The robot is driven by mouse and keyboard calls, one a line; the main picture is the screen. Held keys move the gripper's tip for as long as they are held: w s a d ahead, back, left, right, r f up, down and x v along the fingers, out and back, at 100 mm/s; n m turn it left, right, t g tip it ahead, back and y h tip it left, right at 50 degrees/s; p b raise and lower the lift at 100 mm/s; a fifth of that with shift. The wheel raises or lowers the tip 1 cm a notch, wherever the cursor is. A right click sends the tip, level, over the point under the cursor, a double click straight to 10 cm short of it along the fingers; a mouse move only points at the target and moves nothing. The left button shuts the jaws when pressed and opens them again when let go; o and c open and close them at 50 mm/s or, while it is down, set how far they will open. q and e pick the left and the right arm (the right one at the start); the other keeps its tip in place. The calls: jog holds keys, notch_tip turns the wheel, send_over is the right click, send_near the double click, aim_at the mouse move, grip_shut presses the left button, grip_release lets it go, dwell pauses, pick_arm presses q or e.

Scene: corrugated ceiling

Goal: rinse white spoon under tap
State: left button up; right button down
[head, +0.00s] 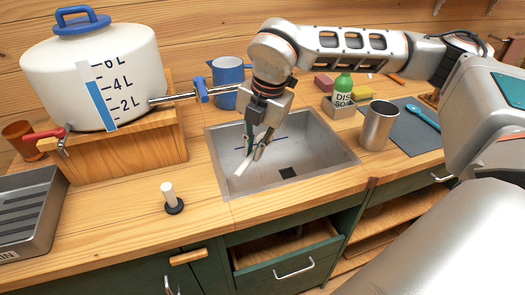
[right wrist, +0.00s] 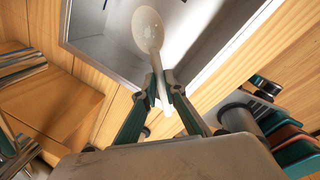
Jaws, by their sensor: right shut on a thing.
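The white spoon (head: 242,168) is held by my right gripper (head: 258,148) over the left part of the sink in the head view. In the right wrist view my right gripper (right wrist: 162,88) is shut on the handle, and the pale bowl of the spoon (right wrist: 148,28) points away beyond the fingertips. The tap (head: 178,97) is a metal spout with a blue lever, coming out of the white water tank (head: 120,65). Its tip is partly near a blue mug, left of my right wrist. No water stream shows. My left gripper is not in view.
The steel sink (head: 325,155) is set in the wooden counter. A metal cup (head: 379,125), a green dish soap bottle (head: 343,85) and a grey mat (head: 410,132) with a blue spoon lie right of it. A blue mug (head: 228,75) stands behind. A grey tray (head: 30,215) stands left.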

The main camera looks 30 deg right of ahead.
pick_arm(q)
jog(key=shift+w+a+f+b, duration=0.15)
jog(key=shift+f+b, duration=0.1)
jog(key=shift+b, duration=0.15)
pick_arm(e)
jog(key=shift+w+a+f, duration=0.15)
jog(key=shift+w+a, duration=0.15)
jog(key=shift+w, duration=0.45)
jog(key=shift+w+a+f, duration=0.15)
jog(key=shift+w+a, duration=0.1)
jog(key=shift+w, duration=0.45)
jog(key=shift+w+a+f, duration=0.15)
jog(key=shift+w+a, duration=0.15)
jog(key=shift+w, duration=0.45)
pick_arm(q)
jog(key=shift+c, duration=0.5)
